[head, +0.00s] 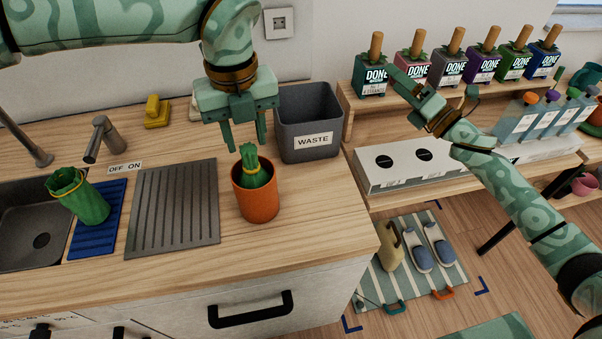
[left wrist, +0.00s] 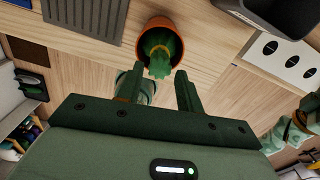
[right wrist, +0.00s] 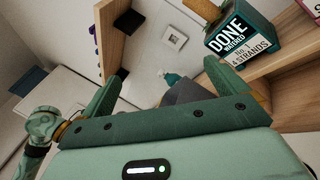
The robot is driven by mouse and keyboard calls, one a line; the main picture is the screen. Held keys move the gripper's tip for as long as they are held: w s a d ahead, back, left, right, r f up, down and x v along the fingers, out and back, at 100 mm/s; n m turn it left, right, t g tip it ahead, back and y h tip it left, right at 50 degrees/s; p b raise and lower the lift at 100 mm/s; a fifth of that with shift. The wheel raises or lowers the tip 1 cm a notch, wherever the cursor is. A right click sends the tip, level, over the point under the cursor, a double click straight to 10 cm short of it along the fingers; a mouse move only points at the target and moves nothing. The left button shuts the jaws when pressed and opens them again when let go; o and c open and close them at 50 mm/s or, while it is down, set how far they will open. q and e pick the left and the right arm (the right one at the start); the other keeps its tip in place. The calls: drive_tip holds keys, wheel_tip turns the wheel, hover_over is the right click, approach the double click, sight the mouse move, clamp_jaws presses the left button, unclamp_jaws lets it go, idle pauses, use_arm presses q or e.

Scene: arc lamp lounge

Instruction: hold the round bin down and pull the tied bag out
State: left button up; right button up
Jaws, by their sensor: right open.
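The round orange bin (head: 256,200) stands on the wooden counter, right of the ribbed drainboard. A green tied bag (head: 255,174) sits in it, its gathered top and yellowish tie above the rim; its lower part is hidden. My left gripper (head: 248,146) is open, pointing down just above and around the level of the bag's top, holding nothing. The left wrist view shows the bin (left wrist: 147,27) and bag (left wrist: 160,50) beyond its spread fingers. My right gripper (head: 428,92) is open and empty, well to the right, in front of the shelf of labelled boxes.
A dark grey WASTE bin (head: 308,123) stands close behind and right of the round bin. Another green bag (head: 80,197) stands on a blue mat by the sink (head: 32,225). Several DONE boxes (head: 418,70) line the shelf. The drainboard (head: 174,207) is empty.

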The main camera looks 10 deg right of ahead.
drive_tip(key=s+a+f+n+g+y, duration=0.25)
drive_tip(key=a+n, duration=0.25)
drive_tip(key=a, duration=0.3)
drive_tip(key=s+a+f+n+g+y, duration=0.25)
drive_tip(key=s+a+n+g, duration=0.2)
drive_tip(key=a, duration=0.45)
drive_tip(key=n+g+y, duration=0.2)
drive_tip(key=n+g, duration=0.2)
drive_tip(key=n, duration=0.4)
hover_over(276, 197)
drive_tip(key=v, duration=0.3)
wheel_tip(276, 197, down, 2)
drive_tip(key=f, duration=0.7)
drive_tip(key=shift+d+f, duration=0.2)
drive_tip(key=shift+f, duration=0.2)
drive_tip(key=x, duration=0.7)
drive_tip(key=shift+s+a, duration=0.1)
drive_tip(key=shift+a, duration=0.1)
drive_tip(key=shift+f, duration=0.1)
drive_tip(key=c, duration=1.3)
